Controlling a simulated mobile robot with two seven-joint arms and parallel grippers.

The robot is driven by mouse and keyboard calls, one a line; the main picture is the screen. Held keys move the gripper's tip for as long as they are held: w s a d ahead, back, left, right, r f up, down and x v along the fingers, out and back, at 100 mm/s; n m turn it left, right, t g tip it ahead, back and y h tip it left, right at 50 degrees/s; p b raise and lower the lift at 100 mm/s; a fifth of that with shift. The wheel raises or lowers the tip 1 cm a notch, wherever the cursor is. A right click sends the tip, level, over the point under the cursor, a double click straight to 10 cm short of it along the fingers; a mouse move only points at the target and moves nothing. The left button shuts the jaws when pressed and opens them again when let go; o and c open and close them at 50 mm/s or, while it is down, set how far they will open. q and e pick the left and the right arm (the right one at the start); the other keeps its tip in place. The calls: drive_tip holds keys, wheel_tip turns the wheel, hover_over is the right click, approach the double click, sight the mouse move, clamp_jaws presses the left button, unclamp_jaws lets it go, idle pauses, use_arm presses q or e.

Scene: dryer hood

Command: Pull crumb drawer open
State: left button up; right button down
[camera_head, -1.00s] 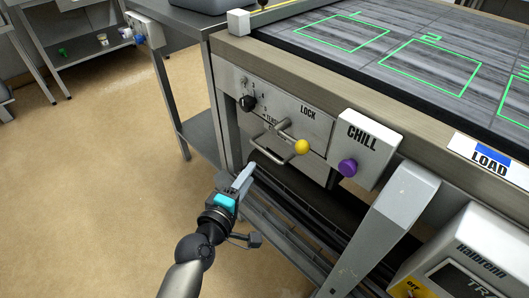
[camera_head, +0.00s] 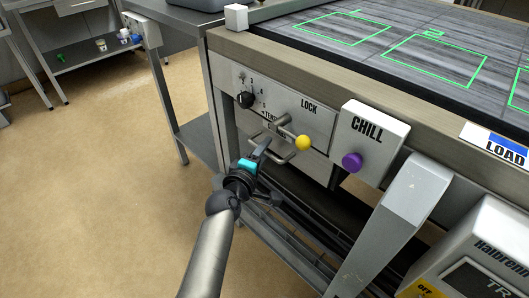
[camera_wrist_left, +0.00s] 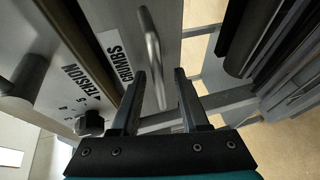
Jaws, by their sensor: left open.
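The crumb drawer (camera_head: 311,168) is a metal front low on the machine, below the LOCK panel. It appears flush with the machine. Its bar handle (camera_head: 287,157) is partly hidden by my left gripper (camera_head: 262,150) in the head view. In the left wrist view, the CRUMBS label (camera_wrist_left: 118,55) sits on the drawer front beside the handle (camera_wrist_left: 152,45). My left gripper (camera_wrist_left: 160,75) is open there, and the handle's lower end appears between its two fingers. I cannot tell whether either finger touches it. My right gripper is not in view.
A lever with a yellow ball (camera_head: 303,142) sticks out just above the handle. The black tension knob (camera_head: 245,100) is up and left. The CHILL box (camera_head: 368,145) with a purple knob is to the right. Open floor (camera_head: 120,200) lies left.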

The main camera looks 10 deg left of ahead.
use_arm(q)
clamp_jaws()
idle(0.4)
idle(1.1)
